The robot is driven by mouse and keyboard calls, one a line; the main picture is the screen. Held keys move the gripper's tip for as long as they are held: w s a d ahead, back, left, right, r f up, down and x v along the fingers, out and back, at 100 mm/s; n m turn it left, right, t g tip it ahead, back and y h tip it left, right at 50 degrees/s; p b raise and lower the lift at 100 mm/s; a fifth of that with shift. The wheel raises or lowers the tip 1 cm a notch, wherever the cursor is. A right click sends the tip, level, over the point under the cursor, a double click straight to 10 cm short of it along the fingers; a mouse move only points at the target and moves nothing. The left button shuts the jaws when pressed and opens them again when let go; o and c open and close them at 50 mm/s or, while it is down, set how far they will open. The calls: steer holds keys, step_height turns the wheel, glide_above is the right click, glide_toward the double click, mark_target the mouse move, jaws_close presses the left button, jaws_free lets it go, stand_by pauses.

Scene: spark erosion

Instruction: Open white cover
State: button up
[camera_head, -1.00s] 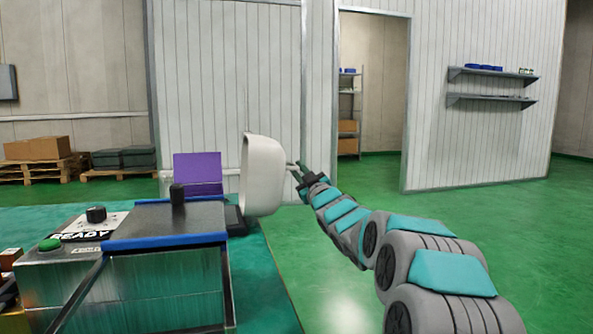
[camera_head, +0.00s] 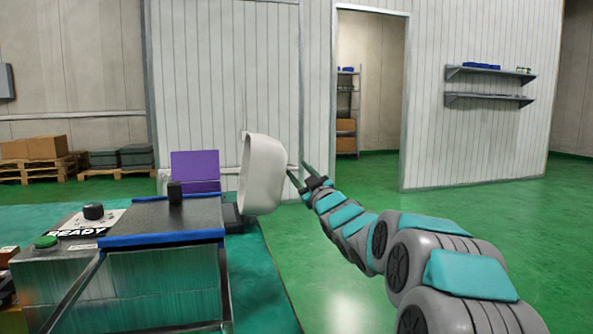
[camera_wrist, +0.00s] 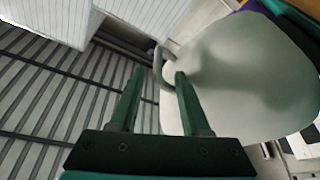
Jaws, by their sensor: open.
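The white cover (camera_head: 263,175) stands raised on its edge at the right end of the bench, beside the dark-topped machine. My gripper (camera_head: 298,176) is just right of the cover in the head view, with its fingers apart. In the wrist view the cover (camera_wrist: 245,80) fills the upper right as a pale rounded panel.
A machine box with a dark top (camera_head: 165,216) and blue edging stands on the green bench, with a green button (camera_head: 46,241) and black knob (camera_head: 93,211). A purple panel (camera_head: 195,171) is behind it. The green floor (camera_head: 440,215) to the right is clear.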

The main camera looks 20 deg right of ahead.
steer(key=shift+v, duration=2.55)
steer(key=shift+d+r, duration=0.1)
